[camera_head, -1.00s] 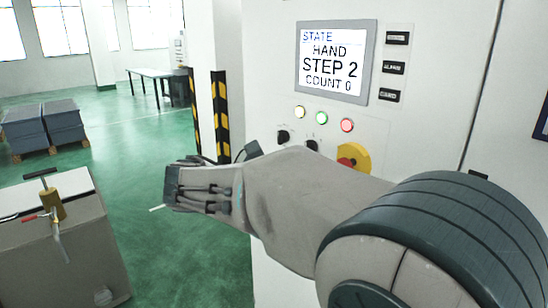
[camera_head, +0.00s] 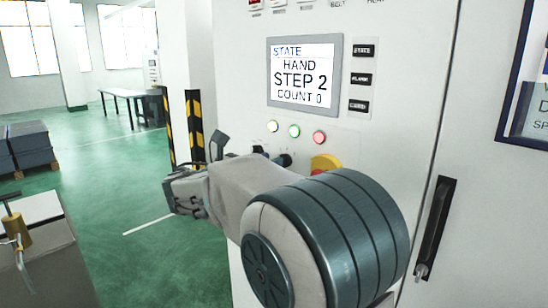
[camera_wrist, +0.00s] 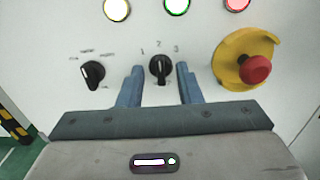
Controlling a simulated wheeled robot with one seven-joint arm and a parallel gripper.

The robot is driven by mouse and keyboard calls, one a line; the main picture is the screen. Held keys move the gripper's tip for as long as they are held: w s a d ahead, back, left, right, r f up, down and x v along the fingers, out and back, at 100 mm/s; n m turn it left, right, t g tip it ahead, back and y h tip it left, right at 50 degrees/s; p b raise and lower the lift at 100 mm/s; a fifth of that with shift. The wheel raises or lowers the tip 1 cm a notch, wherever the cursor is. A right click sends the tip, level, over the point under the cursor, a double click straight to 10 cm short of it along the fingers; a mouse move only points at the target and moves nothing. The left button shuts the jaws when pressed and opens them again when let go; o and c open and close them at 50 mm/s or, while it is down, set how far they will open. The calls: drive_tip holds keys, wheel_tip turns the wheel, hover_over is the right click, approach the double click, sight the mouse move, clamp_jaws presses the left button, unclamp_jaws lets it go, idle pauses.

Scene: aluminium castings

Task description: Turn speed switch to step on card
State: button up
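The speed switch (camera_wrist: 160,67) is a black knob on the white panel, with marks 1, 2 and 3 around it. Its pointer stands about upright, toward the 2. My gripper (camera_wrist: 160,72) is open in the wrist view, one blue-grey finger on each side of the knob, with gaps showing. The display (camera_head: 304,73) reads STATE, HAND, STEP 2, COUNT 0. A framed card (camera_head: 537,122) is at the right edge in the head view; only cut-off letters show, and no step number is readable.
A second black selector (camera_wrist: 93,74) sits left of the speed switch. A red emergency button (camera_wrist: 255,69) on a yellow base sits close at right. Yellow, green and red lamps are above. A door handle (camera_head: 436,228) is at right in the head view.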

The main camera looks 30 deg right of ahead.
drive_tip(key=shift+x, duration=1.55)
drive_tip(key=shift+c, duration=0.3)
